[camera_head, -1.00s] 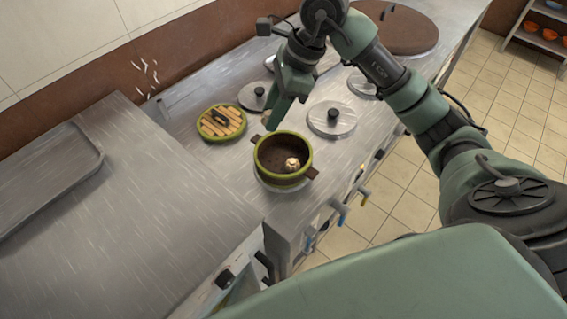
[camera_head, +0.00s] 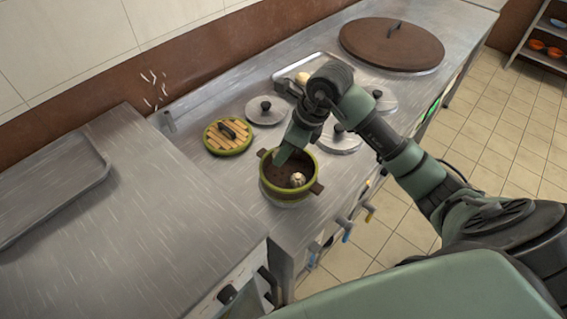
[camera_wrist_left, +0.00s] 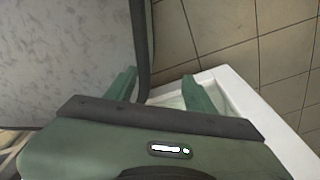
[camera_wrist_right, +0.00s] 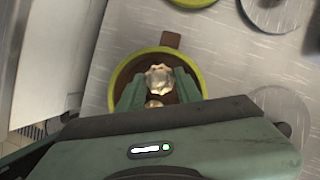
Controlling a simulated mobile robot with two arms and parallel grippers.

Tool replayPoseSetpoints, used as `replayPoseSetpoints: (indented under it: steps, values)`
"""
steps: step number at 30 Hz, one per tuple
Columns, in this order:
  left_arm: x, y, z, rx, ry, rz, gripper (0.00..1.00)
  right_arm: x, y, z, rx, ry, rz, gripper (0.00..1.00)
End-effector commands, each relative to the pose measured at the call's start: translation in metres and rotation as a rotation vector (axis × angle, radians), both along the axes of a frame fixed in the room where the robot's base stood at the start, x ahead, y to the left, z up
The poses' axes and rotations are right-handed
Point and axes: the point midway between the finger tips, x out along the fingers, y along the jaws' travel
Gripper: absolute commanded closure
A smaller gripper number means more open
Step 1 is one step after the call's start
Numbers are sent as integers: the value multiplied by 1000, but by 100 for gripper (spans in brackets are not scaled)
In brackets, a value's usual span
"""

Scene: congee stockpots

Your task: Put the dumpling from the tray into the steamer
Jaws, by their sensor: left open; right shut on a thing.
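The steamer (camera_head: 267,190) is a round green-rimmed pot with brown handles, standing open on the counter. One pale dumpling (camera_head: 297,180) sits inside it at the front right. My right gripper (camera_head: 281,158) reaches down over the steamer's back left part. In the right wrist view its fingers are shut on a pleated dumpling (camera_wrist_right: 159,77), seen against the steamer's dark inside. The head view hides this held dumpling. Another pale dumpling (camera_head: 303,78) lies on the metal tray (camera_head: 318,59) at the back. My left gripper (camera_wrist_left: 159,88) is open and empty, away from the counter.
The slatted steamer lid (camera_head: 228,136) lies left of the steamer. Metal pot lids (camera_head: 266,111) are set in the counter behind it. A large brown lid (camera_head: 391,45) is at the far end. A bare steel surface (camera_head: 130,215) lies to the left.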

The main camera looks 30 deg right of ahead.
Motion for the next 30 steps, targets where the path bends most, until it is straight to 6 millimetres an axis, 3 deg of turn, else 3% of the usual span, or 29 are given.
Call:
replayPoseSetpoints:
  steps: [8, 14, 25, 26, 30]
  values:
    - [0, 0, 1, 0, 0, -1, 46, 0, 1, -23, 3, 1, 0, 100]
    - [0, 0, 1, -1, 0, -2, 46, 0, 0, -52, 2, 2, -1, 100]
    - [-1, -1, -3, 0, 1, -3, 46, 0, 0, -59, -1, -2, 1, 100]
    - [-1, -1, -2, 0, 1, -3, 46, 0, 0, -58, -1, -2, 1, 60]
    - [-1, 0, -1, 0, 2, -3, 46, 0, 0, -57, 0, -1, 1, 57]
